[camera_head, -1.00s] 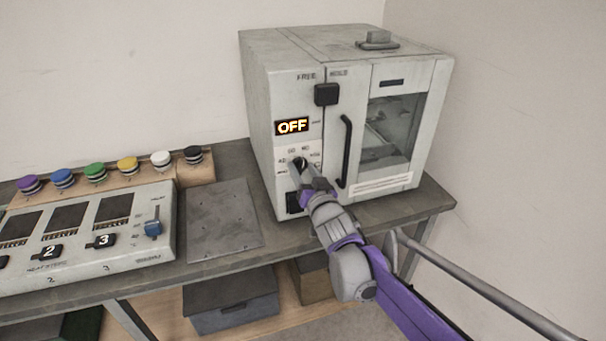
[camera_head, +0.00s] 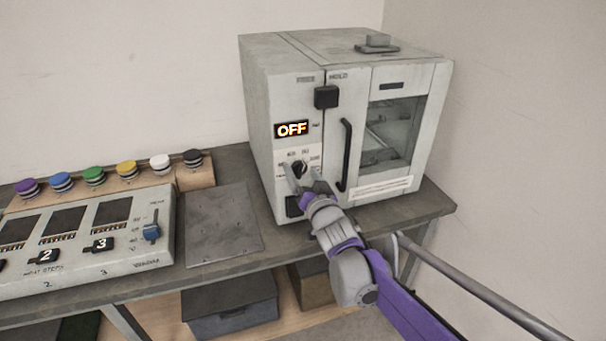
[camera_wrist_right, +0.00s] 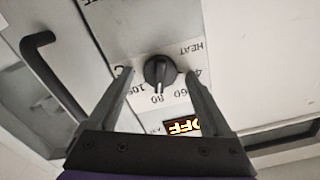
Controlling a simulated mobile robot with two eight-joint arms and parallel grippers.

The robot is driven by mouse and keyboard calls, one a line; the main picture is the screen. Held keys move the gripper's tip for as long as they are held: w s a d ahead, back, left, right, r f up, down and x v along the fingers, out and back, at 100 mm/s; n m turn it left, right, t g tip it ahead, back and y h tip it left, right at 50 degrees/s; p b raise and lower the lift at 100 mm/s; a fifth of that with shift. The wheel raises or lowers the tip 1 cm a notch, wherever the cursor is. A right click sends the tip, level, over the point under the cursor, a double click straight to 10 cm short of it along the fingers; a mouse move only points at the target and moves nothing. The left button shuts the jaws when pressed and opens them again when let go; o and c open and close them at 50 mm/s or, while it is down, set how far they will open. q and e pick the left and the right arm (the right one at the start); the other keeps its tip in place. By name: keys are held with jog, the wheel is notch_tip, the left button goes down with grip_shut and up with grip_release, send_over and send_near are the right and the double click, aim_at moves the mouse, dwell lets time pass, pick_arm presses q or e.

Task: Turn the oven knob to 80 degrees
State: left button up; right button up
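The oven (camera_head: 345,125) stands on the bench, its display (camera_head: 292,129) reading OFF. The dark round knob (camera_head: 299,169) is on its front panel below the display. In the right wrist view the knob (camera_wrist_right: 160,71) shows upside down, its pale pointer mark directed at the printed 80. My right gripper (camera_head: 303,178) is at the knob, fingers spread. In the right wrist view its fingertips (camera_wrist_right: 157,73) are on either side of the knob with gaps between, so it is not gripping. My left gripper is not in view.
A black door handle (camera_head: 346,154) is just right of the knob. A black square switch (camera_head: 326,97) is above it. A control box (camera_head: 125,255) and several coloured buttons (camera_head: 94,176) are at left. A flat grey plate (camera_head: 222,225) lies between.

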jog(key=v, duration=1)
jog(key=shift+s, duration=0.4)
jog(key=shift+d, duration=0.1)
jog(key=s+d+g+h+p, duration=0.35)
jog(key=s+d+p, duration=0.2)
jog(key=d, duration=0.25)
jog(key=s+d+f+g+p, duration=0.2)
jog(key=s+f, duration=0.1)
jog(key=s, duration=0.4)
jog(key=s+d+f+g+h+p, duration=0.1)
jog(key=s+d+f+g+p, duration=0.1)
jog(key=s, duration=0.6)
jog(key=s+d+f+n+g+h+p, duration=0.1)
jog(key=s+d+f+g+p, duration=0.1)
jog(key=s+f+g, duration=0.2)
jog(key=s, duration=0.3)
jog(key=shift+s, duration=0.3)
